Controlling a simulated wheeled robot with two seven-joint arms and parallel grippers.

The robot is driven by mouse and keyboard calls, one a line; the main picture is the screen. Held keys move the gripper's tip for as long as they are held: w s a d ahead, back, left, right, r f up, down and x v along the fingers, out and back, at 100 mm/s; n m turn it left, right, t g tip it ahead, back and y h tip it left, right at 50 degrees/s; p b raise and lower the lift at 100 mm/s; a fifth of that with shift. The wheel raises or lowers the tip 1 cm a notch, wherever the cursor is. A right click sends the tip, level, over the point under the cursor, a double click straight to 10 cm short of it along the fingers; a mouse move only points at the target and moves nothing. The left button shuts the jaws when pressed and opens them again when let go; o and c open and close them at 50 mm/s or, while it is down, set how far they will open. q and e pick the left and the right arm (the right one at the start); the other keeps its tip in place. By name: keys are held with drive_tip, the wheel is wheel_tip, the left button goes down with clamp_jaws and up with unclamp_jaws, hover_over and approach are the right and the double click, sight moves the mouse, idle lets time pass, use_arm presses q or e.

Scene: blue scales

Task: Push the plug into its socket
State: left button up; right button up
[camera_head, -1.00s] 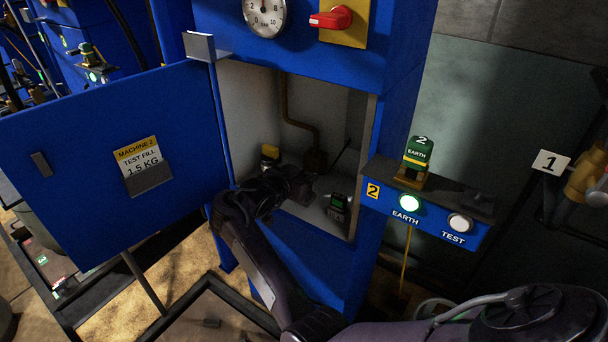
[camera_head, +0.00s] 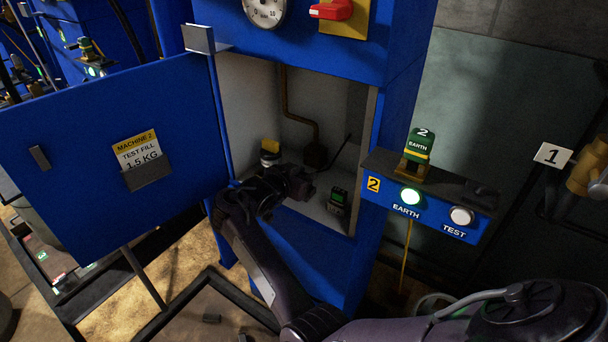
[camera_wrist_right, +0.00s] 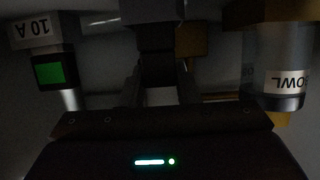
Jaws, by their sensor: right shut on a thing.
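My right gripper (camera_head: 302,186) reaches into the open blue cabinet, low in its compartment. In the right wrist view, its two dark fingers (camera_wrist_right: 160,84) are shut on a dark block, which I take for the plug (camera_wrist_right: 158,40); its far end is not clear. In the head view the gripper hides the plug. A brown box at the foot of a brown pipe (camera_head: 315,155) on the back wall may be the socket; its face is too dark to read. I cannot tell whether plug and socket touch. My left gripper is not in view.
A green-screened meter (camera_head: 338,199) stands right of the gripper; its label reads 10 A in the wrist view. A yellow-topped bowl unit (camera_head: 269,152) stands left. The cabinet door (camera_head: 85,190) hangs open at left. An EARTH/TEST panel (camera_head: 435,213) juts out at right.

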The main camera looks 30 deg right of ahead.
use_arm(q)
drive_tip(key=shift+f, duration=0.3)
use_arm(e)
drive_tip(key=shift+f, duration=0.55)
drive_tip(key=o, duration=1)
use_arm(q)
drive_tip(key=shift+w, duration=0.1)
use_arm(e)
drive_tip(key=shift+o, duration=0.2)
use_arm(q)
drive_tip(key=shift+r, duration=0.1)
